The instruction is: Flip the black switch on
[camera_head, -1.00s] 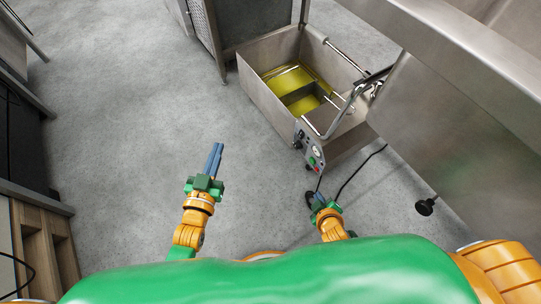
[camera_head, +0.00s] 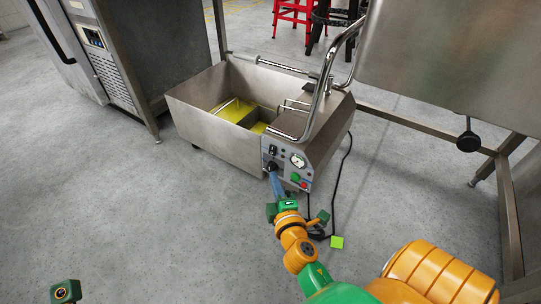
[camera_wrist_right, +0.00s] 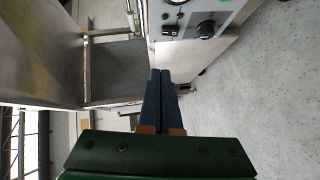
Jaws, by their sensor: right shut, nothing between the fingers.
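The black switch (camera_head: 272,150) is on the grey control panel (camera_head: 287,169) at the front of a steel fryer. In the right wrist view the switch (camera_wrist_right: 171,30) is near the top, left of a round black knob (camera_wrist_right: 205,29). My right gripper (camera_head: 274,175) is in front of the panel, its blue fingers overlapping the knob area in the head view. In the right wrist view its fingers (camera_wrist_right: 160,74) are together, empty, pointing just below the switch with a visible gap. Of my left arm only a green part (camera_head: 66,291) shows at the bottom left; its fingers are hidden.
The panel also has a white gauge (camera_head: 298,161), a green button (camera_head: 296,177) and a red one (camera_head: 304,183). The open steel fryer (camera_head: 205,118) holds yellow oil. A steel table with a leg (camera_head: 509,210) stands at right. A black cable lies beside the fryer. Floor at left is clear.

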